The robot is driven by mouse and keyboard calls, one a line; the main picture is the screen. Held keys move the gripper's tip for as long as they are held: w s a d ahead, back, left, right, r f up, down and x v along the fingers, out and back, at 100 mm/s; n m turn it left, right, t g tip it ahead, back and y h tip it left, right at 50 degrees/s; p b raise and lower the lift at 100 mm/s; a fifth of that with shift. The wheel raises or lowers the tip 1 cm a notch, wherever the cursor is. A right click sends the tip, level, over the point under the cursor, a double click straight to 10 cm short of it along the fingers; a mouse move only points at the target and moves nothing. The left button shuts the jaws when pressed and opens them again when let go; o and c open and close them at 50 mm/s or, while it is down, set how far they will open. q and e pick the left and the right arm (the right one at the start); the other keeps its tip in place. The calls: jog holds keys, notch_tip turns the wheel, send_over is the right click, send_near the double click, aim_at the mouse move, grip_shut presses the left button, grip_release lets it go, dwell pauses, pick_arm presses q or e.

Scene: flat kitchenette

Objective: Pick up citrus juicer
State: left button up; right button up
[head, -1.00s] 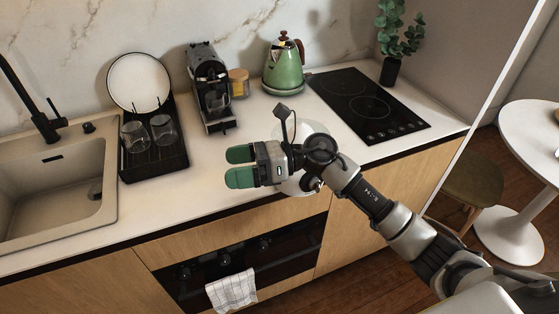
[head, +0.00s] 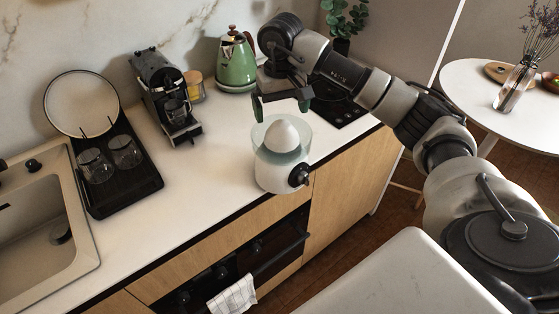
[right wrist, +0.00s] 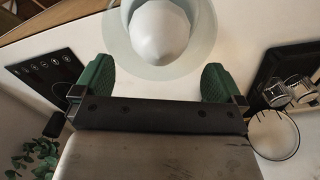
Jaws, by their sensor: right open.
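The citrus juicer (head: 272,172) stands upright on the counter near its front edge. It has a white body, a clear bowl, a white cone on top and a dark knob at its front right. In the right wrist view its cone and bowl (right wrist: 160,32) are at the top middle. My right gripper (head: 281,106) is open and empty, pointing down above the back of the juicer. In the right wrist view its green fingers (right wrist: 156,80) are wide apart, with the bowl beyond them and partly between them. My left gripper is not in view.
A green kettle (head: 237,70), a coffee machine (head: 166,100) and a black rack (head: 134,187) with glasses stand behind and left. The black cooktop (head: 341,112) lies behind the arm. The counter (head: 190,215) left of the juicer is clear.

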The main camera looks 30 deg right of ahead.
aim_at(282, 131)
jog(key=shift+f, duration=0.75)
notch_tip(282, 131, down, 4)
jog(key=p, duration=0.3)
jog(key=shift+s, duration=0.15)
jog(key=shift+f, duration=0.6)
